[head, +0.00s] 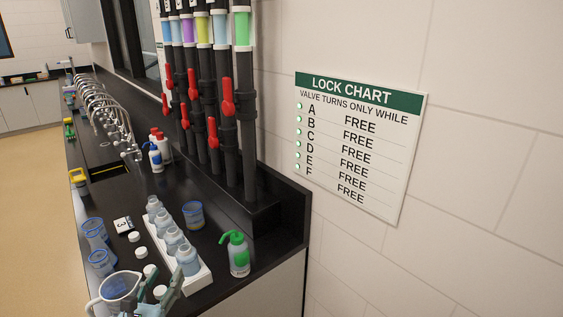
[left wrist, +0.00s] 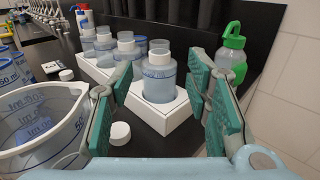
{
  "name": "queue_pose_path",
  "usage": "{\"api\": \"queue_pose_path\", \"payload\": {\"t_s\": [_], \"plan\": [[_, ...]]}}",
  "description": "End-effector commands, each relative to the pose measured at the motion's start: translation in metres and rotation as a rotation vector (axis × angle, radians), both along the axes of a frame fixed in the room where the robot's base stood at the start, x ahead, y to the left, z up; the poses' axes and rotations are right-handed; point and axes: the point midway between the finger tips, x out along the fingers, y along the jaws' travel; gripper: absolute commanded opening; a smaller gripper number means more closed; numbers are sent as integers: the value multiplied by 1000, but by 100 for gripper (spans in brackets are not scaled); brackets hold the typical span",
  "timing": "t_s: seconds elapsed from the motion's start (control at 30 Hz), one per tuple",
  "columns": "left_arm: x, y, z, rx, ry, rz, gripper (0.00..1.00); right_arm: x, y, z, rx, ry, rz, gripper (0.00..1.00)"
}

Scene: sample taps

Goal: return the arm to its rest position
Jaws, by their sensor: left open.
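My left gripper (head: 163,296) is at the bottom of the head view, above the near end of the black bench. In the left wrist view my left gripper (left wrist: 162,85) is open, its teal pads apart with nothing held. The nearest clear bottle with a white neck (head: 188,258) stands upright in the white rack (head: 205,279). In the left wrist view this bottle (left wrist: 159,77) shows between the fingers; I cannot tell how far beyond them. My right gripper is not in view.
A clear jug (head: 117,288) stands close to the gripper, with loose white caps (head: 149,270) beside the rack. A green-topped wash bottle (head: 238,255) stands right of the rack. Pipes with red valve handles (head: 228,97) rise behind. The lock chart (head: 357,145) reads FREE for A to F.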

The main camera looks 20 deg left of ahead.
Motion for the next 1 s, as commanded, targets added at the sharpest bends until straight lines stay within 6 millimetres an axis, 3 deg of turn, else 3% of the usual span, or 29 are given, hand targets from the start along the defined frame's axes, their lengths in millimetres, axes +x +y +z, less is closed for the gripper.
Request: {"api": "queue_pose_path", "payload": {"t_s": [0.07, 0.13, 0.27, 0.3, 0.4, 0.5, 0.73, 0.77, 1.0], "plan": [[-4, 1, 0, -87, -19, 33, 44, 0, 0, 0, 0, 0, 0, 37], [-16, 5, -1, -341, -73, 131, 44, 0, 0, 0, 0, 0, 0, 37], [-69, 8, -39, -1126, -202, 493, 44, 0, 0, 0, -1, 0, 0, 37], [-88, 1, -56, -1340, -227, 615, 44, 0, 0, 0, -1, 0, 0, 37], [-129, -29, -93, -1748, -261, 899, 44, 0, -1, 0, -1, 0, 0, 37], [-162, -67, -116, -2013, -265, 1146, 44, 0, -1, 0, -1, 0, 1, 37], [-226, -156, -132, -2359, -211, 1672, 44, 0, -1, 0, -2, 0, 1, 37], [-228, -160, -140, -2364, -207, 1713, 44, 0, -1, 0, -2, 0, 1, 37], [-222, -147, -253, -2309, -223, 1776, 44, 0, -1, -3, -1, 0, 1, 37]]}}
